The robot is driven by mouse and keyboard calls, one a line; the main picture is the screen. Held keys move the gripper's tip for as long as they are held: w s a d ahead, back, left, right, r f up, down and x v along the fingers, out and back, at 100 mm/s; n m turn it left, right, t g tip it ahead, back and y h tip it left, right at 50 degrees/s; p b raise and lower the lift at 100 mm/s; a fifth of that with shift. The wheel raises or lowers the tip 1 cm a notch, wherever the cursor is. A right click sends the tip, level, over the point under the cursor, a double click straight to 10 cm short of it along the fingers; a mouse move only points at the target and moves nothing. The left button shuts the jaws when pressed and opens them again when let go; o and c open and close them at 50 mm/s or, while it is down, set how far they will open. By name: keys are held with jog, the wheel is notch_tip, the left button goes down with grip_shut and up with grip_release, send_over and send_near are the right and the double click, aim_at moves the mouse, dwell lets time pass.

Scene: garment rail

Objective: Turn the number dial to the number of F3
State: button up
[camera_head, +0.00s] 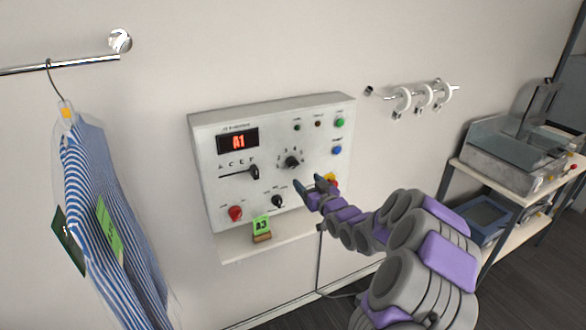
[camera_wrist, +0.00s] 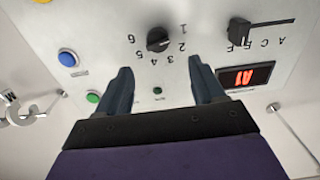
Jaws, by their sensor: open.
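The number dial (camera_head: 291,162) is a black knob on the white control panel (camera_head: 215,150). In the wrist view the dial (camera_wrist: 158,40) appears upside down, ringed by the numbers 1 to 6. I cannot tell surely which number its pointer marks. The red display (camera_head: 238,141) reads A1. The letter slider (camera_head: 254,172) has its black handle at the F end of the A, C, E, F scale. My gripper (camera_head: 311,184) is open and empty, just below and right of the dial in the head view. In the wrist view, its fingers (camera_wrist: 166,80) are apart and clear of the dial.
A second black knob (camera_head: 278,201), a red button (camera_head: 235,213), green button (camera_head: 340,122) and blue button (camera_head: 337,150) surround the dial. A green card (camera_head: 261,224) stands on the shelf (camera_head: 235,250). A striped shirt (camera_head: 105,210) hangs left; a cart (camera_head: 510,175) stands right.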

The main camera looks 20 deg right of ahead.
aim_at(295, 166)
jog(key=w, duration=0.8)
jog(key=shift+w+a, duration=0.25)
jog(key=shift+a, duration=0.1)
jog(key=shift+w, duration=0.7)
jog(key=shift+w+d+f, duration=0.1)
jog(key=shift+w+d, duration=0.2)
jog(key=shift+d, duration=0.55)
jog(key=shift+a, duration=0.4)
jog(key=shift+c, duration=0.5)
jog(key=shift+a, duration=0.3)
jog(key=shift+c, duration=1.4)
jog(key=shift+d, duration=0.35)
jog(key=c, duration=0.4)
jog(key=shift+c, duration=1.1)
jog(key=shift+a, duration=0.1)
